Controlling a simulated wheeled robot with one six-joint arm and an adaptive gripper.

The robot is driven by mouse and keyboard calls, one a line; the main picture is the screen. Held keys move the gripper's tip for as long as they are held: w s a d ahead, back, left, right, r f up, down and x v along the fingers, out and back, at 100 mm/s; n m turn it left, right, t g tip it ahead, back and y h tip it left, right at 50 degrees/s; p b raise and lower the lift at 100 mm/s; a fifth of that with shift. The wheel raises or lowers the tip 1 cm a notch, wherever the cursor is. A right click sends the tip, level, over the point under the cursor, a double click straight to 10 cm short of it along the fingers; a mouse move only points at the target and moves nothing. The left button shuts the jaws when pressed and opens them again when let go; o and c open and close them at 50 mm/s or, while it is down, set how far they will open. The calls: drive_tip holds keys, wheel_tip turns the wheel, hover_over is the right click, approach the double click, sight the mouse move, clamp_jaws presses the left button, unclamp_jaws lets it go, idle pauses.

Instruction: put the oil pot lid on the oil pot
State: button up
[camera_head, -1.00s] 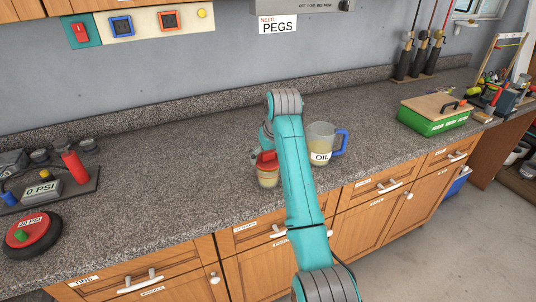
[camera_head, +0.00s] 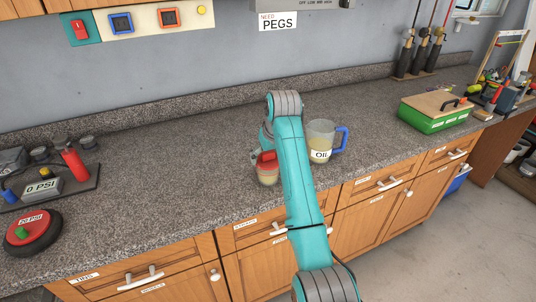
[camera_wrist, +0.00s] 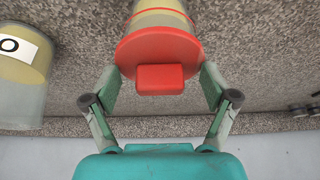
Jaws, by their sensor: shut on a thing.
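The oil pot (camera_head: 268,177) is a small, pale see-through pot standing on the counter, just left of my arm. It also shows at the top of the wrist view (camera_wrist: 160,18), with a thin red band. The red oil pot lid (camera_head: 267,158) is at the pot's mouth; I cannot tell if it is fully seated. In the wrist view the round lid (camera_wrist: 155,47) has a block-shaped red knob (camera_wrist: 160,79) facing me. My gripper (camera_wrist: 160,75) is shut on the lid, one finger at each side. In the head view my arm hides most of the gripper.
A clear jug (camera_head: 321,132) labelled OIL, with a blue handle, stands close right of my arm. A green box (camera_head: 433,122) with a wooden top is further right. The counter between is clear.

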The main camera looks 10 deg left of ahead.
drive_tip(key=shift+f, duration=0.15)
drive_tip(key=o, duration=0.9)
drive_tip(key=v, duration=0.7)
drive_tip(key=shift+r, duration=0.25)
drive_tip(key=shift+s, duration=0.15)
